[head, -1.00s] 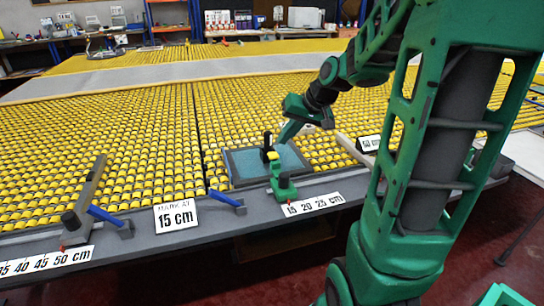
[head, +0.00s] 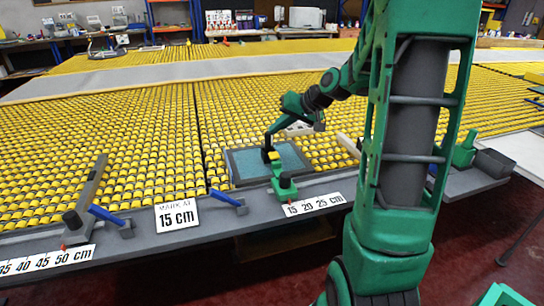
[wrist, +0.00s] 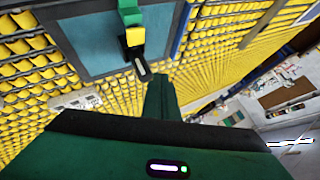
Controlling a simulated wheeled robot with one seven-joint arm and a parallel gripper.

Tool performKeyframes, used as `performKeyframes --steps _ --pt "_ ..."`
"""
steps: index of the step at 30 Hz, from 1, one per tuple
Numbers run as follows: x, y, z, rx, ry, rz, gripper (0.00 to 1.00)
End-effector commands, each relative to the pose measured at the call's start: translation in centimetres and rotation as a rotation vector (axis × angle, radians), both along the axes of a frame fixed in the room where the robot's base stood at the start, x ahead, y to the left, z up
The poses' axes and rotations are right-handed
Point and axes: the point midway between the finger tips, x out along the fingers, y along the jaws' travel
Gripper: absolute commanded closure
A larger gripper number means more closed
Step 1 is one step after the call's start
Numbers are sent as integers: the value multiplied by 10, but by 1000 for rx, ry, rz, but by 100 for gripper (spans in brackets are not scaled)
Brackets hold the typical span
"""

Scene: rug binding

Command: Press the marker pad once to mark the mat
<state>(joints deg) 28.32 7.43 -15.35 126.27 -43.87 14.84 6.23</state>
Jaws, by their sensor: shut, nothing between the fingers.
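The mat (head: 290,153) is a blue-grey sheet in a dark frame, lying on the yellow rollers. A green marker arm on a round base (head: 284,187) reaches over its near edge. It carries a yellow marker pad (head: 273,156) and an upright black post (head: 266,154). In the wrist view, the pad is pale yellow (wrist: 134,37) and the post's top faces the camera (wrist: 142,68). My gripper (head: 270,133) is shut and empty, just above the post's top. I cannot tell whether they touch. The gripper also shows in the wrist view (wrist: 158,78). No mark is discernible on the mat.
A card (head: 178,215) reads "MARK AT 15 cm". Scale strips (head: 314,204) lie along the front edge. A green container and a grey box (head: 494,163) are at the right. Open rollers lie left of the mat.

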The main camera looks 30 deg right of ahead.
Motion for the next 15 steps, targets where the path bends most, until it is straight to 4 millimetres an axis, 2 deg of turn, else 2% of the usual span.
performKeyframes --steps 9,15 --pt "-1 0 -42 2 3 -2 100" --pt "-1 0 -59 1 2 -1 100"
